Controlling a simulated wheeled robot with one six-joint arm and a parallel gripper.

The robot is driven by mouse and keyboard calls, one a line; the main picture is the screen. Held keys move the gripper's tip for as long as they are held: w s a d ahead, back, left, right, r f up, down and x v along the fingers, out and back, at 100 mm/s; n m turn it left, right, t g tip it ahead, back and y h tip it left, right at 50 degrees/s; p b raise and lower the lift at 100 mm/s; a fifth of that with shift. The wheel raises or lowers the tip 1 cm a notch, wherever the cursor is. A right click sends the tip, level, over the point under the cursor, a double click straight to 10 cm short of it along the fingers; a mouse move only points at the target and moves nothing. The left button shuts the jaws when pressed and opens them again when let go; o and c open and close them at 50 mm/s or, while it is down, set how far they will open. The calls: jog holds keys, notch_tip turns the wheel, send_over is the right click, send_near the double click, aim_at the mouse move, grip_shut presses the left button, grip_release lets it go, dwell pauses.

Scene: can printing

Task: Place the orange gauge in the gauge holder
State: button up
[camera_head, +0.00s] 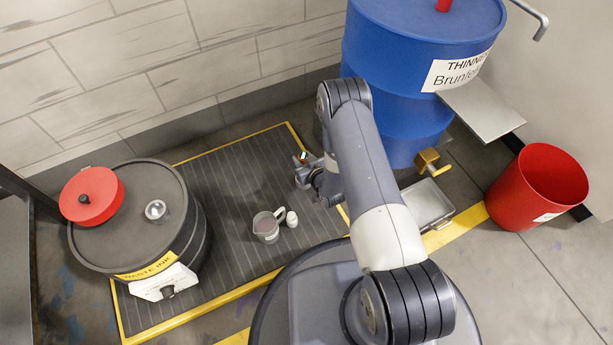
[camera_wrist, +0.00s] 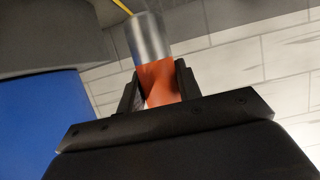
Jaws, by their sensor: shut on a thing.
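In the wrist view, my gripper (camera_wrist: 158,88) is shut on the orange gauge (camera_wrist: 158,76). The gauge has an orange body between the two black fingers and a shiny metal part (camera_wrist: 148,38) above it. In the head view, my gripper (camera_head: 303,160) is left of my arm, over the dark striped mat and near the blue drum. The gauge is too small to make out clearly there. I cannot make out a gauge holder in either view.
A blue thinner drum (camera_head: 395,90) stands behind my arm, with a brass tap (camera_head: 427,160) over a metal tray (camera_head: 428,203). A grey cup (camera_head: 266,228) and small white bottle (camera_head: 291,219) stand on the mat (camera_head: 225,180). A waste ink drum (camera_head: 140,215) is left, a red bin (camera_head: 540,187) right.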

notch_tip(320, 180, down, 8)
jog(key=b, duration=0.3)
jog(key=shift+f, duration=0.2)
jog(key=shift+f, duration=0.15)
jog(key=o, duration=1.1)
jog(key=shift+o, duration=0.2)
jog(key=shift+r, duration=0.2)
